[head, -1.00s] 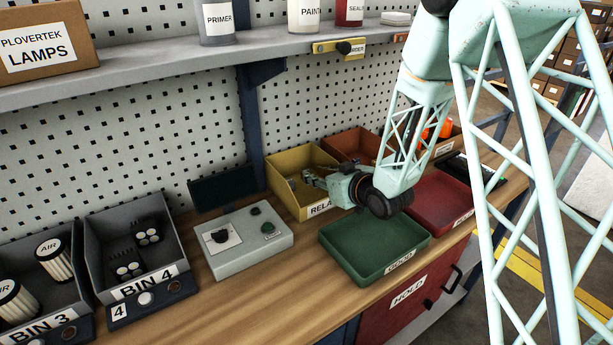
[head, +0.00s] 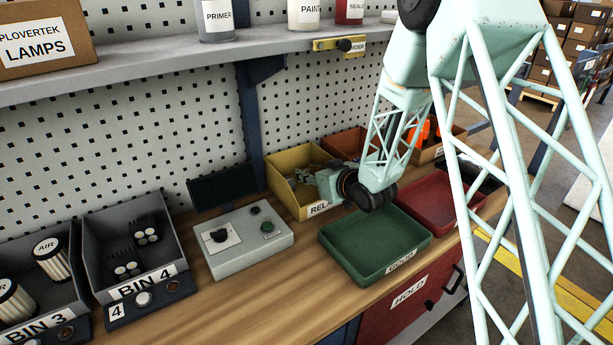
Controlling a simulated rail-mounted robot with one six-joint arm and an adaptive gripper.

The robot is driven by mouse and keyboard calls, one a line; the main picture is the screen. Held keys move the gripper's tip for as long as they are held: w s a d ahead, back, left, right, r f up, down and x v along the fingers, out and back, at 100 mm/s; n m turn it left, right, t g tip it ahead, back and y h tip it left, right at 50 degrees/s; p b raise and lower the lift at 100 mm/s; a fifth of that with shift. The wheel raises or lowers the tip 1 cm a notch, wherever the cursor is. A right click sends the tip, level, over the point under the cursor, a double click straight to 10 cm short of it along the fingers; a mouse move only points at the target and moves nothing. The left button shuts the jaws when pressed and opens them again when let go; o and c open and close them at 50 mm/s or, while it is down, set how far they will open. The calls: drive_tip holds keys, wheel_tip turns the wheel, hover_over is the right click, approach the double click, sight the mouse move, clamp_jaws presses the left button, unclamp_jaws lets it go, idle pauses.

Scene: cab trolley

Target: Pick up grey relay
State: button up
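The yellow bin (head: 283,196) with a label beginning "RELA" stands at the back of the bench, against the pegboard. My gripper (head: 304,179) reaches into the open top of this bin from the right. Its fingers are small in view and merge with the bin's contents. I cannot tell whether they are open or shut, or whether they touch anything. No grey relay can be made out clearly; the bin's inside is partly hidden by its front wall and my gripper.
The green GOOD tray (head: 372,262) is empty, in front of my wrist. A red tray (head: 447,205) lies to its right. A grey box with a dial (head: 225,256) stands left of the yellow bin. An orange-brown bin (head: 345,142) is behind my arm. A shelf (head: 180,68) overhangs the bench.

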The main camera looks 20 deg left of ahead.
drive_tip(key=shift+c, duration=0.2)
drive_tip(key=c, duration=0.6)
drive_tip(key=shift+o, duration=0.2)
drive_tip(key=shift+r, duration=0.15)
drive_tip(key=shift+r+p, duration=1)
drive_tip(key=shift+r, duration=3.85)
